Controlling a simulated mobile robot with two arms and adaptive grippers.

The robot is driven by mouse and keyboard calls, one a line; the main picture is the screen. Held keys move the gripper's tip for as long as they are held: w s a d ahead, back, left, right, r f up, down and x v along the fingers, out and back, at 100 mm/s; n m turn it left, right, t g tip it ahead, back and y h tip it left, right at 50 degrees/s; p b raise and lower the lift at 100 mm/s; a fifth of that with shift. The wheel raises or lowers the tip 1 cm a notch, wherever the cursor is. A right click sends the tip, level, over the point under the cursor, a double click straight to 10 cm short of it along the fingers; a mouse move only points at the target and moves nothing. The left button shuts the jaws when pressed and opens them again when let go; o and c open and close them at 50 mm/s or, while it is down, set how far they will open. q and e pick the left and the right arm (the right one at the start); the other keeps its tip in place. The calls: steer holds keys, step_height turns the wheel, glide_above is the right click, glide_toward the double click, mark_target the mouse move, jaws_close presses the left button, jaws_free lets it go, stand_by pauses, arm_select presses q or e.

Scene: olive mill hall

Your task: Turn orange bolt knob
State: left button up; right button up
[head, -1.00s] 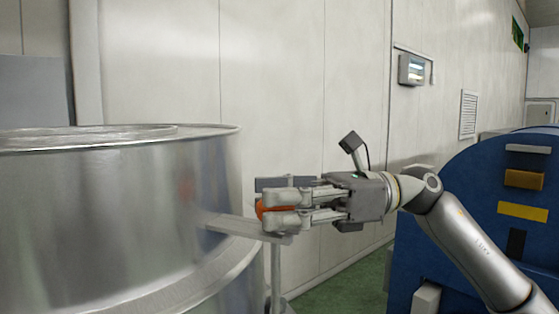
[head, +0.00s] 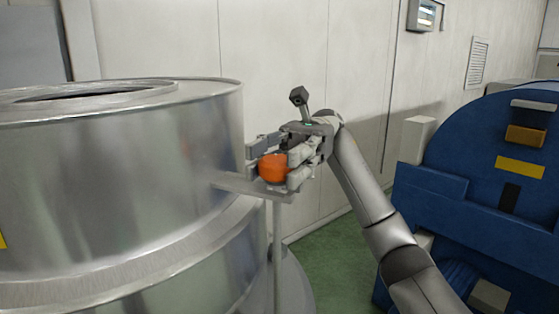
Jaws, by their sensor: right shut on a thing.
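The orange bolt knob (head: 273,169) sits on a flat metal bracket (head: 238,184) that sticks out from the side of a large steel tank (head: 120,180). My right gripper (head: 271,160) is shut on the knob, with one finger at its left rear and the other at its right. The knob's front face shows between the fingers; its back is hidden. My right arm comes in from the lower right. My left gripper is not in the head view.
A blue machine (head: 480,190) with yellow and orange patches stands at the right. A pale wall (head: 290,60) runs behind the tank. Green floor (head: 345,265) is open between tank and machine. A thin vertical rod (head: 277,250) stands below the bracket.

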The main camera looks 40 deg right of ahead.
mark_target(273, 157)
steer(key=shift+a+f+n+g+h, duration=0.1)
steer(key=shift+f+n+g+h, duration=0.25)
steer(key=shift+n+g+h, duration=0.35)
steer(key=shift+g, duration=0.4)
steer(key=o, duration=0.9)
steer(key=shift+o, duration=0.7)
steer(key=shift+s, duration=0.35)
steer(key=shift+w, duration=0.7)
steer(key=shift+s+r, duration=0.15)
steer(key=shift+r, duration=0.25)
steer(key=r, duration=0.7)
steer(key=shift+w+r, duration=0.25)
steer(key=shift+r, duration=0.05)
steer(key=shift+s+r, duration=0.1)
steer(key=shift+r, duration=0.7)
